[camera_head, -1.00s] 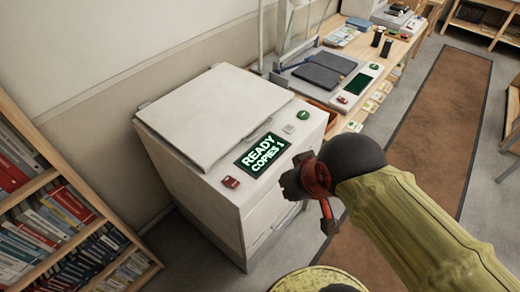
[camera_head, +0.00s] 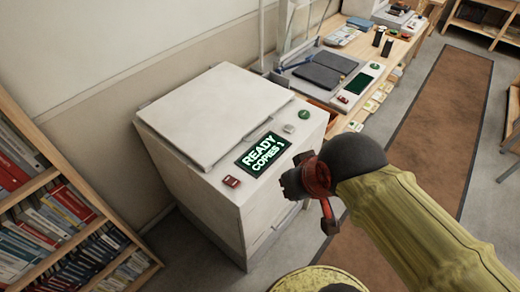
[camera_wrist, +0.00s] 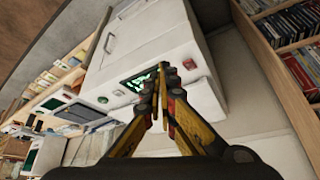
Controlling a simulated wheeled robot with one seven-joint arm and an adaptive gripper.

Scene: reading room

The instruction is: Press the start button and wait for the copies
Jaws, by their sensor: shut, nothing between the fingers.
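A white copier (camera_head: 205,195) stands against the wall with its lid (camera_head: 213,112) closed. Its display (camera_head: 263,155) reads "READY COPIES 1". A green button (camera_head: 304,115) and a grey button (camera_head: 289,128) sit at one end of the panel, and a red button (camera_head: 232,181) at the other. My gripper (camera_head: 290,182) is beside the copier's front edge, apart from the buttons. In the wrist view my gripper (camera_wrist: 166,70) is shut and empty, its tips overlapping the display (camera_wrist: 135,82). The green button (camera_wrist: 102,99) and red button (camera_wrist: 190,64) show on either side.
A bookshelf (camera_head: 65,190) stands at the left. Beyond the copier, a wooden desk (camera_head: 398,47) bears another flat device (camera_head: 325,75) with its own buttons. A brown runner (camera_head: 440,110) lies on the grey floor at the right.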

